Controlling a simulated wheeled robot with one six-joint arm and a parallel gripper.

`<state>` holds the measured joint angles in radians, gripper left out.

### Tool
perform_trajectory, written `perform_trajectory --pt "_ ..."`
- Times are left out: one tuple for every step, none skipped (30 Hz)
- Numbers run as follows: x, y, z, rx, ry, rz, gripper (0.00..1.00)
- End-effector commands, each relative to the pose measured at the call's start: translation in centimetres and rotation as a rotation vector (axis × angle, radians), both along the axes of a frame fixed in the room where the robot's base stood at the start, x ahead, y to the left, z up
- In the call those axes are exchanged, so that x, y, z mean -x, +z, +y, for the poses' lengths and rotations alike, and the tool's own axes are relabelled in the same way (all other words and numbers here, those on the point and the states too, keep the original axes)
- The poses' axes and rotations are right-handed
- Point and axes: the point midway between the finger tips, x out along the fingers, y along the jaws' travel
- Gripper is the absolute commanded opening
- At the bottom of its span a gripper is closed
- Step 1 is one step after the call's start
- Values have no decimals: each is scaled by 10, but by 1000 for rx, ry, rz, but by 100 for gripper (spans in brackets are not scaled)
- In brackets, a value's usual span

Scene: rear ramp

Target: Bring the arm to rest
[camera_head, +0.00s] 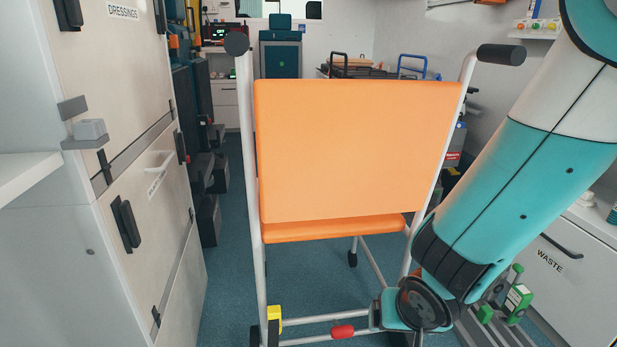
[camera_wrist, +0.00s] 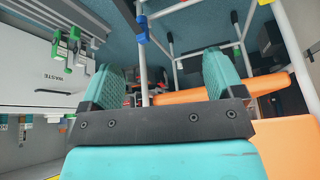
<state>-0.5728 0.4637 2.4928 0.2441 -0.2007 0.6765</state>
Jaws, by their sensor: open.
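My arm comes down from the upper right in the head view, with its wrist low beside the right side of an orange wheeled chair (camera_head: 350,150). My gripper is not clearly seen there. In the wrist view, my gripper (camera_wrist: 161,66) has two teal fingers spread wide apart, with nothing held. A white tube of the chair frame shows between the fingers, seemingly beyond them; I cannot tell how close it is. The chair's orange panels (camera_wrist: 285,140) fill the lower right of the wrist view.
Tall pale cabinets (camera_head: 130,120) with black latches stand close on the left. A white drawer labelled WASTE (camera_head: 560,262) is at the right, with green clamps (camera_head: 517,298) by the floor rails near my wrist. Blue floor (camera_head: 225,290) shows between cabinets and chair.

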Motion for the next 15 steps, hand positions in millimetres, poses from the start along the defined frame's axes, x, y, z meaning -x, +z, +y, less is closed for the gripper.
perform_trajectory --pt "8 28 -1 -36 20 42 87" --pt "16 41 -1 -55 45 75 87" --pt "27 58 1 -81 89 116 87" --pt "36 71 2 -100 125 144 87" --pt "45 83 3 -116 165 169 87" --pt "57 98 4 -137 221 196 87" --pt "65 109 4 -151 262 214 87" --pt "74 119 5 -162 304 228 87" --pt "85 131 5 -175 359 242 87" --pt "93 139 5 -183 399 253 87" --pt "100 148 5 -189 440 259 87" --pt "110 158 5 -197 493 266 87" --pt "118 165 5 -201 532 272 87" --pt "125 172 4 -203 571 276 87" --pt "135 180 4 -205 622 279 87"
